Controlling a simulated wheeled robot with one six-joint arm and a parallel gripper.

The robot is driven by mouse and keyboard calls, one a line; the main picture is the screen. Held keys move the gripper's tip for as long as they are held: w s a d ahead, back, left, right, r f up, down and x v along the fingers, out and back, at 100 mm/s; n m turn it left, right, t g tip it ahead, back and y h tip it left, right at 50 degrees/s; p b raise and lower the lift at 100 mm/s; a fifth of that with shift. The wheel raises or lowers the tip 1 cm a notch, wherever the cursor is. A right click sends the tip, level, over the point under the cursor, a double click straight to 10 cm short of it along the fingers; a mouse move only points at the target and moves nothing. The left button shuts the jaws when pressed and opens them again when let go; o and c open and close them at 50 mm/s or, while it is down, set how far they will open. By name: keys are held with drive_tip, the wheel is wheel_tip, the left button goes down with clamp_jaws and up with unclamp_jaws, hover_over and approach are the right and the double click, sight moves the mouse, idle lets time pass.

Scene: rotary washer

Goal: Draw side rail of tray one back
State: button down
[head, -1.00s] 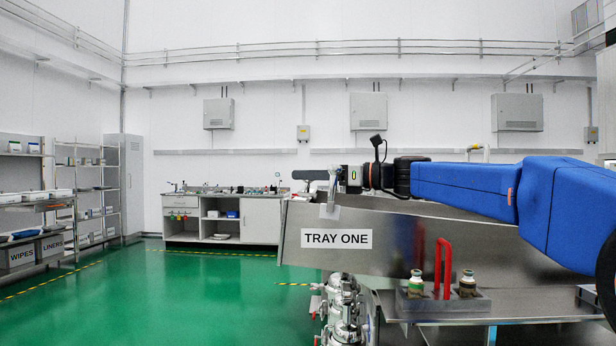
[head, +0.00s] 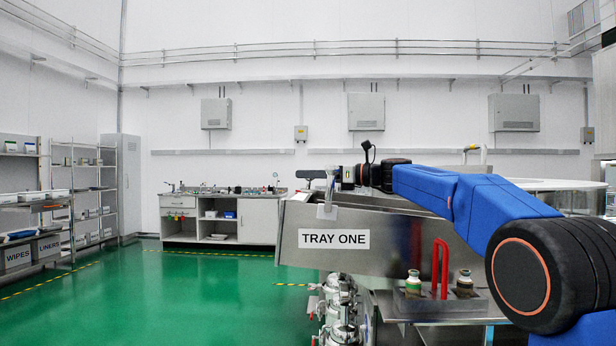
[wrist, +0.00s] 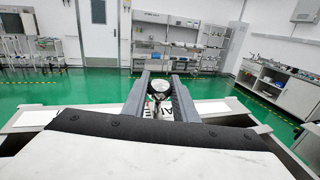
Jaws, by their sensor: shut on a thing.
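The steel side rail of tray one (head: 385,262) is the long slanted panel in the middle of the head view. It carries a white TRAY ONE label (head: 333,239). My gripper (head: 329,190) is at the top edge near its left end, above a pale bracket (head: 326,211). The exact contact is too small to see.
The green floor (head: 200,280) to the left is clear.

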drive_tip(key=shift+w, duration=0.4)
drive_tip(key=c, duration=1.4)
unclamp_jaws()
drive_tip(key=shift+c, duration=0.2)
drive_tip(key=v, duration=1.2)
drive_tip(key=shift+s, duration=0.1)
